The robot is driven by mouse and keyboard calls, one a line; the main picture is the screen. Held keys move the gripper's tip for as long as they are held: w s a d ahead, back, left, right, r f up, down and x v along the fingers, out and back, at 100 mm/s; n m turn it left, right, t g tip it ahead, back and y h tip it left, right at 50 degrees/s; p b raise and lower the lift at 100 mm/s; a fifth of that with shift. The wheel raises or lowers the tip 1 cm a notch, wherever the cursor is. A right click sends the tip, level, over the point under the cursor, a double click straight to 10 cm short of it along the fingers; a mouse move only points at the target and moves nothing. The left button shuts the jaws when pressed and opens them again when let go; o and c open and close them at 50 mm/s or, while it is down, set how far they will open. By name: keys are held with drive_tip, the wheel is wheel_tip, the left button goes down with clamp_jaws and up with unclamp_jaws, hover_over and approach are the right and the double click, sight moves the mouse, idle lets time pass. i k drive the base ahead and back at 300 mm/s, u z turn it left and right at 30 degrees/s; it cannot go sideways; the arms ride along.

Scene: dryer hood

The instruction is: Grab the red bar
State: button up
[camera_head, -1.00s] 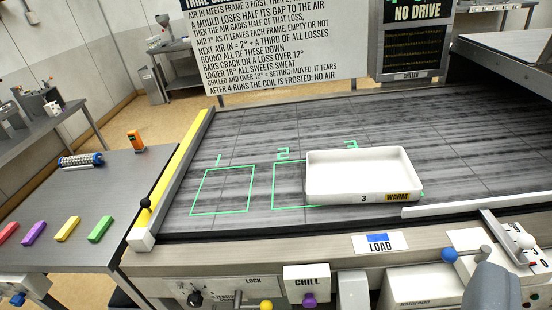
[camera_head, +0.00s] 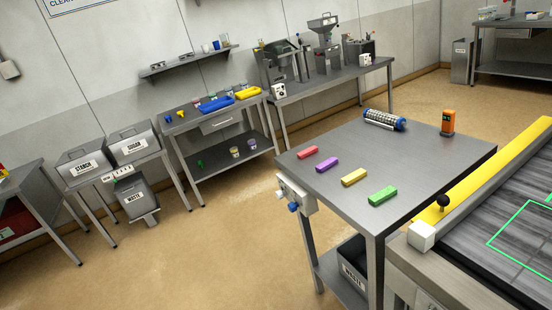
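The red bar (camera_head: 307,153) lies flat on the grey metal table (camera_head: 420,165), near its left edge. It is the leftmost in a slanting row with a purple bar (camera_head: 327,164), a yellow bar (camera_head: 354,177) and a green bar (camera_head: 382,195). The bars lie apart from each other. The red bar is fully visible, with nothing on top of it. My gripper is not in this view.
The conveyor's yellow rail (camera_head: 500,170) and black-knobbed lever (camera_head: 443,202) lie right. A switch box (camera_head: 296,194) hangs on the table's left side. Open floor (camera_head: 220,240) lies left.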

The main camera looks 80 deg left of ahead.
sight(301, 155)
drive_tip(key=u, duration=2.3)
drive_tip(key=i, duration=1.9)
drive_tip(key=z, duration=0.55)
